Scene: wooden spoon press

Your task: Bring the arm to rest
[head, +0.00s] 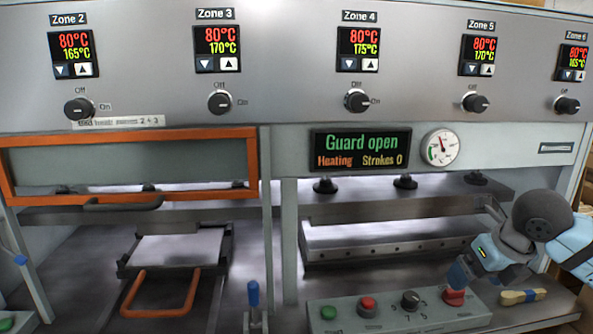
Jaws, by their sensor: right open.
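My right arm (545,230) comes in from the right edge, in front of the press. My right gripper (458,278) is low, close above the red button (453,296) at the right end of the control box (400,317). I cannot tell whether it touches the button. The gripper is open with nothing seen in it; its fingertips are small and partly hidden by the wrist. My left gripper is not in view.
The orange-framed guard (130,137) is raised at the left, and the display (360,149) reads "Guard open", "Heating", "Strokes 0". The box also holds a green button (328,312), another red button (367,305) and a black dial (410,299). A blue-tipped lever (253,293) stands left of it.

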